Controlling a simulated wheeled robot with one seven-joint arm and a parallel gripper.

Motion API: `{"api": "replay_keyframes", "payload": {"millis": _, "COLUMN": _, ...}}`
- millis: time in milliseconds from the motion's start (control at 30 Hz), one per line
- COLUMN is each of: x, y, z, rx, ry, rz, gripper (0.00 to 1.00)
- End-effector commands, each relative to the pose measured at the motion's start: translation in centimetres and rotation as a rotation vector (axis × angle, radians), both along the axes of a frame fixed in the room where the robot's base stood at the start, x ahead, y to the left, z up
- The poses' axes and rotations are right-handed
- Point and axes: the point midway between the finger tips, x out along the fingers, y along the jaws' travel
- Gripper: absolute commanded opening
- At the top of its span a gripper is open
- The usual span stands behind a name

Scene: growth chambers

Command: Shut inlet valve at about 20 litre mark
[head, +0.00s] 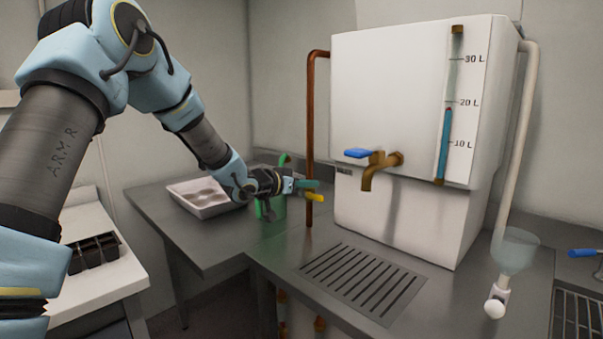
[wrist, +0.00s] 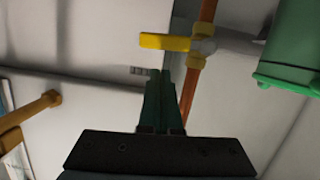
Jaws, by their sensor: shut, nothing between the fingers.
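The inlet valve's yellow handle (head: 314,197) is on the copper pipe (head: 310,120) left of the white tank (head: 400,100). In the wrist view the handle (wrist: 165,42) lies crosswise to the pipe (wrist: 208,12). My gripper (head: 306,184) is shut and empty close to the handle. In the wrist view its green fingertips (wrist: 157,75) appear just below the handle, with a small gap in the picture. The blue column in the sight tube (head: 443,145) tops out just under the 20 L mark (head: 469,103).
A brass tap (head: 378,172) with a blue lever projects from the tank front, above a drain grate (head: 365,280). A green can (head: 270,208) stands behind my gripper, beside a white tray (head: 200,197). A clear funnel (head: 515,250) is at right.

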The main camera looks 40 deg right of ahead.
Motion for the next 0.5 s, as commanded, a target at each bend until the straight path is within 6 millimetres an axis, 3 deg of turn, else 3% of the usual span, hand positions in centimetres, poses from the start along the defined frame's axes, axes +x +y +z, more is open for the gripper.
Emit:
{"api": "replay_keyframes", "payload": {"millis": 200, "x": -0.2, "y": -0.1, "z": -1.5, "rx": 0.000, "ry": 0.000, "rz": -0.002, "gripper": 0.00}}
{"api": "replay_keyframes", "payload": {"millis": 500, "x": -0.2, "y": 0.0, "z": -1.7, "rx": -0.001, "ry": -0.001, "rz": -0.001, "gripper": 0.00}}
